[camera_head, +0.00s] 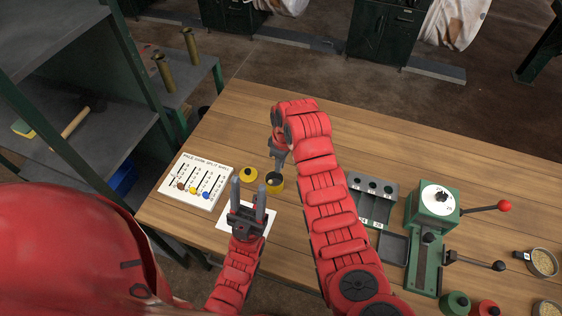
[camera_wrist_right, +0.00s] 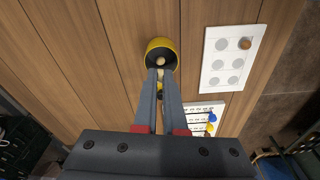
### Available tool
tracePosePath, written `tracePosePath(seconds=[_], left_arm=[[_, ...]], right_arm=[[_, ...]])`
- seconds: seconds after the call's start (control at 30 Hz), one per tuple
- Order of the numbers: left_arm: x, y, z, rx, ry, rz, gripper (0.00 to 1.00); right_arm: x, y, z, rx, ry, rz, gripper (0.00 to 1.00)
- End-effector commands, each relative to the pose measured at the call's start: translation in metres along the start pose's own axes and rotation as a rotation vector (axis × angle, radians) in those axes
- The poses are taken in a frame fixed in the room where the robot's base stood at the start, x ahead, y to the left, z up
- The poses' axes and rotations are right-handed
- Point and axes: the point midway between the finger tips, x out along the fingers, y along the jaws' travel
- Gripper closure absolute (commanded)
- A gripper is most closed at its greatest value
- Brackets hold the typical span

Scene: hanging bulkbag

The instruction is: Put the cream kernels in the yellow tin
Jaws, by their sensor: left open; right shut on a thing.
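The yellow tin (camera_head: 276,187) stands uncovered on the wooden table; the right wrist view shows its yellow rim (camera_wrist_right: 152,43) and dark inside. My right gripper (camera_head: 276,166) points down over the tin. In the right wrist view it (camera_wrist_right: 160,73) is shut on a small cream kernel (camera_wrist_right: 160,74) at the tin's mouth. Another pale spot (camera_wrist_right: 160,61) shows just beyond, seemingly a kernel in the tin. My left gripper (camera_head: 247,190) is open and empty over a white card (camera_head: 232,215), left of the tin. A yellow lid with a black knob (camera_head: 248,174) lies beside the tin.
A white printed sheet with coloured pieces (camera_head: 195,187) lies to the left. A grey compartment tray (camera_head: 372,208), a green device with a red-knobbed lever (camera_head: 432,205) and a bowl of kernels (camera_head: 543,262) stand to the right. The far table strip is clear.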

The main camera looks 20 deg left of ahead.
Motion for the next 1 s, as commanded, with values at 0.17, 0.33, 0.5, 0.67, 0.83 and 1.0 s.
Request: tracePosePath(seconds=[0.17,0.33,0.5,0.67,0.83,1.0], left_arm=[[-0.001,0.000,0.000,0.000,0.000,0.000,0.50],[-0.003,0.000,0.001,0.000,0.000,0.000,0.50],[-0.006,0.000,0.001,0.000,0.000,0.000,0.50],[-0.007,0.000,0.001,0.000,0.000,0.000,0.50],[-0.006,0.000,0.001,0.000,0.000,0.000,0.50],[-0.006,0.000,0.001,0.000,0.000,0.000,0.50]], right_arm=[[0.015,-0.001,0.003,0.001,-0.003,-0.003,1.00],[0.036,-0.001,0.006,0.002,-0.005,-0.003,1.00],[0.054,-0.001,0.008,0.004,-0.004,-0.003,1.00],[0.058,0.000,0.008,0.004,-0.001,-0.002,1.00],[0.058,0.000,0.008,0.004,-0.001,-0.001,0.90],[0.058,0.000,0.008,0.004,-0.001,-0.001,0.60]])
